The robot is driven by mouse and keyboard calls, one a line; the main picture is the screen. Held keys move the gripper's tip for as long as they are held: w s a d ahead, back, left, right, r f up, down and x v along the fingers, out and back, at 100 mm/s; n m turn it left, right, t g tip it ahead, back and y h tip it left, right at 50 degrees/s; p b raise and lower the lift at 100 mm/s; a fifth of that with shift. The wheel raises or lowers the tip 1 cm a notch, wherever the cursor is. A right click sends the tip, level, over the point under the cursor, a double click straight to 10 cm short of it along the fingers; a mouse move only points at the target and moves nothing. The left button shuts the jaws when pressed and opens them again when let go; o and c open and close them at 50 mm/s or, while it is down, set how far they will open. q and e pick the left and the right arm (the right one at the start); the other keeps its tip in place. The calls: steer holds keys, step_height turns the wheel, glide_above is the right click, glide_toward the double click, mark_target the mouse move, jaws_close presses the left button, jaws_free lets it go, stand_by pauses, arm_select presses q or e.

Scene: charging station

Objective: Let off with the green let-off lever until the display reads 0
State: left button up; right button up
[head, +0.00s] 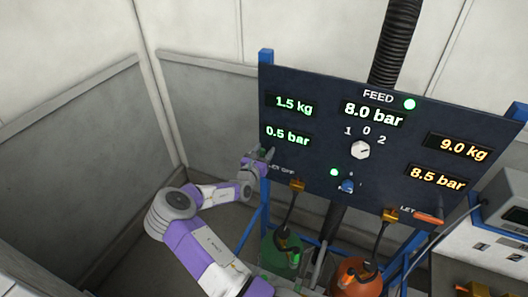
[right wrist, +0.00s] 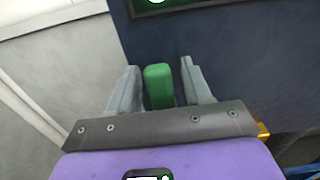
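The green let-off lever (right wrist: 158,86) shows in the right wrist view between the two fingers of my right gripper (right wrist: 160,84). The fingers stand open on either side of it, with a gap visible on the right. In the head view my right gripper (head: 261,158) is at the left edge of the dark panel (head: 320,105), and largely hides the lever. The green displays on the left read 1.5 kg (head: 294,106) and 0.5 bar (head: 288,136). My left gripper is not in view.
The feed display (head: 373,112) reads 8.0 bar above a white selector knob (head: 360,150). Orange displays read 9.0 kg (head: 463,149) and 8.5 bar (head: 437,178). An orange lever (head: 428,216) is at the lower right. A green cylinder (head: 280,257) and an orange cylinder (head: 354,278) stand below.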

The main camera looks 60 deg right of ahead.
mark_target(261, 155)
steer(key=a, duration=0.2)
steer(key=a+b, duration=0.1)
steer(key=a, duration=0.4)
steer(key=shift+s+a, duration=0.25)
steer(key=shift+a, duration=0.05)
stand_by(0.4)
